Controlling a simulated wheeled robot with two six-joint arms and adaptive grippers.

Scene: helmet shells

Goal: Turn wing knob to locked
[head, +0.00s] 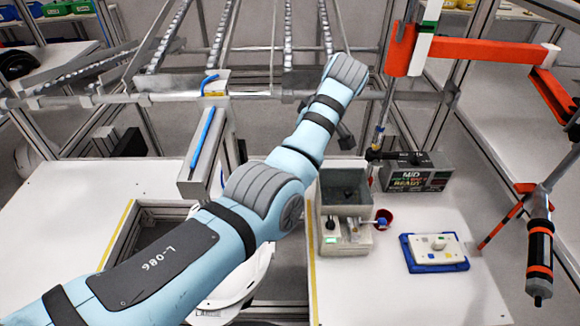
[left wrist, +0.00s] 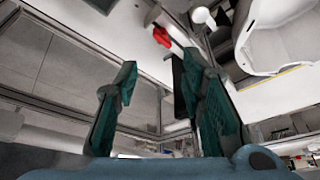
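A white plate (head: 421,254) in a blue tray (head: 408,264) lies on the right white table, with a small pale knob (head: 438,243) on top. It looks like the wing knob, but its setting is too small to read. A grey box fixture (head: 345,207) stands to its left, with a small blue-tipped part (head: 382,223) on its right side. My left gripper (left wrist: 160,90) shows in the left wrist view with its two green-black fingers apart and nothing between them. In the head view it is mostly hidden by my arm. My right gripper is not in view.
A dark box with lettering (head: 418,175) is behind. An orange-black hanging tool (head: 540,248) is at the right. A white shell (left wrist: 275,40) shows at upper right in the wrist view. The table front is clear.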

